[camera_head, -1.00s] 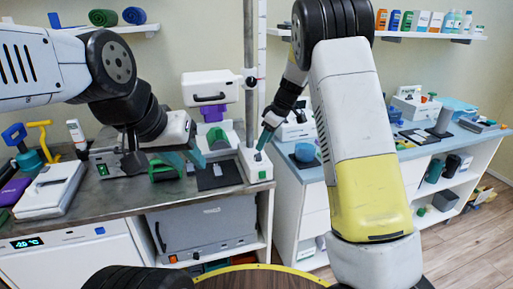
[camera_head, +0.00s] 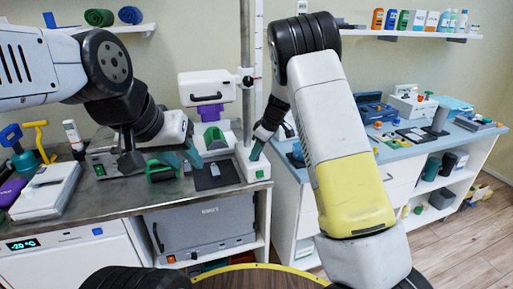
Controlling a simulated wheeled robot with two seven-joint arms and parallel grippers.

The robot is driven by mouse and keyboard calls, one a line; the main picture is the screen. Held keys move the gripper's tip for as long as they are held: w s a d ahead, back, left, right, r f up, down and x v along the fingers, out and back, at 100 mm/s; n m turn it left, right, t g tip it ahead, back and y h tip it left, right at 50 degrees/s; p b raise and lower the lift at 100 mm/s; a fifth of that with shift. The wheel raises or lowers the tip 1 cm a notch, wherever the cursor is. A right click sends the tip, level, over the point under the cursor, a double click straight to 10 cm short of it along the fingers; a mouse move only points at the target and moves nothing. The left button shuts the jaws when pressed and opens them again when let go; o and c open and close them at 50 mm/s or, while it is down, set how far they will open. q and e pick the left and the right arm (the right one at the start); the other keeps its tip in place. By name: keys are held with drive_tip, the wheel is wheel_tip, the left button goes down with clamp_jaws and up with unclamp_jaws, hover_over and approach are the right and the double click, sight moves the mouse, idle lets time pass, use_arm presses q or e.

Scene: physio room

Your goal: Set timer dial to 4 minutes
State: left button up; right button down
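I cannot make out a dial or its marks. A white device (camera_head: 251,169) with a small green spot on its front stands at the right end of the grey counter. My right gripper (camera_head: 256,151) points down at the top of this device, at or just above it; its teal fingertips hide that part, and I cannot tell if they touch or hold anything. My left gripper (camera_head: 180,157) hangs low over the counter, its teal fingers spread apart with nothing visible between them. A green arched object (camera_head: 160,173) sits just below it.
A metal post (camera_head: 247,100) rises behind the white device. A dark pad (camera_head: 216,175) lies between the grippers. A grey device (camera_head: 104,162) and a white scale-like box (camera_head: 50,190) stand to the left. A blue-topped counter (camera_head: 425,150) with several items is at right.

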drive_tip(key=shift+m, duration=0.3)
drive_tip(key=m+t+h, duration=0.1)
drive_tip(key=m, duration=0.2)
drive_tip(key=shift+a+m, duration=0.1)
drive_tip(key=shift+m, duration=0.3)
drive_tip(key=m, duration=0.2)
drive_tip(key=m+t+h, duration=0.1)
drive_tip(key=m, duration=0.1)
drive_tip(key=shift+s+a+h, duration=0.1)
drive_tip(key=shift+s+h, duration=0.05)
drive_tip(key=shift+h, duration=0.15)
drive_tip(key=m+h, duration=0.1)
drive_tip(key=m, duration=0.4)
drive_tip(key=shift+a+t+h, duration=0.15)
drive_tip(key=shift+t+h, duration=0.15)
drive_tip(key=shift+h, duration=0.1)
drive_tip(key=shift+m+h, duration=0.7)
drive_tip(key=shift+m, duration=1.2)
drive_tip(key=c, duration=1.1)
unclamp_jaws()
